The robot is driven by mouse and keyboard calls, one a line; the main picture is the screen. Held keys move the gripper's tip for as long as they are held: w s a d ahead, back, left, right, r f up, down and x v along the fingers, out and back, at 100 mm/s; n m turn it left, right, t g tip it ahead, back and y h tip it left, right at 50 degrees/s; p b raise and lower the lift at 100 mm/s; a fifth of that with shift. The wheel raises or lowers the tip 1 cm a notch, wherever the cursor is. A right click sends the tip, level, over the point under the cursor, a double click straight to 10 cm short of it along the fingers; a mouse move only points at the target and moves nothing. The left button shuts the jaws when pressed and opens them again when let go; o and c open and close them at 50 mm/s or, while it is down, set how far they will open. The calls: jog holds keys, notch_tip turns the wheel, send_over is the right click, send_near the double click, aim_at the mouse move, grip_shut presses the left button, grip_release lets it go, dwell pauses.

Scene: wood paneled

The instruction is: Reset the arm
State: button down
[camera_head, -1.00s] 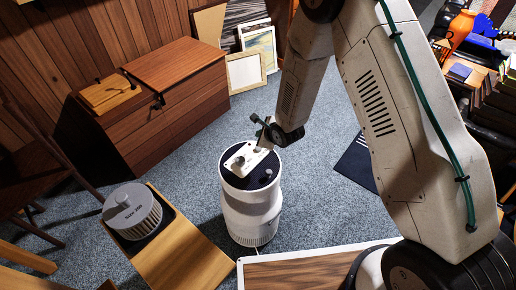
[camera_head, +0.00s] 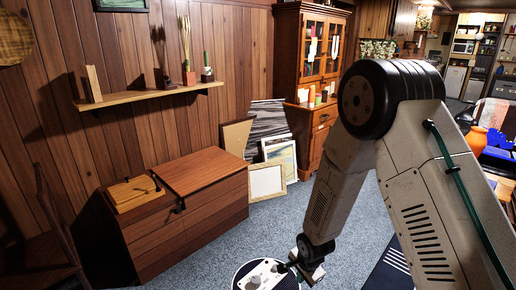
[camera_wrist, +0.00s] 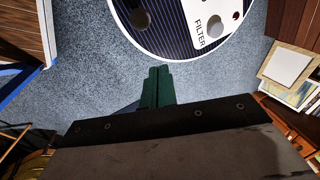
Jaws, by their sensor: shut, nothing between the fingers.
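My arm reaches down from the right side of the head view, bent at a large dark joint. My gripper shows in the wrist view (camera_wrist: 158,85) as two dark green fingers pressed together, with nothing between them. In the head view its end is small and dark, at the bottom centre. The round appliance with a dark striped top and a white panel (camera_head: 262,275) is beside the gripper. Its top also shows in the wrist view (camera_wrist: 160,28), where the panel reads "FILTER". I cannot tell whether the gripper touches it.
A wooden chest (camera_head: 190,215) stands against the panelled wall at left. Picture frames (camera_head: 266,182) lean beside it, near a glass-door cabinet (camera_head: 307,60). A shelf (camera_head: 150,97) hangs above. Blue-grey carpet is open between the chest and my arm.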

jog(key=s+d+r+n, duration=0.3)
jog(key=s+r, duration=0.6)
jog(key=r, duration=0.4)
jog(key=s+d+r+n, duration=0.4)
jog(key=s+r, duration=0.6)
jog(key=r, duration=0.3)
jog(key=s+d+r+n+g, duration=0.1)
jog(key=s+d+r+n, duration=0.3)
jog(key=s+r, duration=0.6)
jog(key=shift+s+d+r+h, duration=0.3)
jog(key=shift+d+r, duration=0.55)
jog(key=shift+r, duration=1.2)
jog(key=shift+w, duration=0.1)
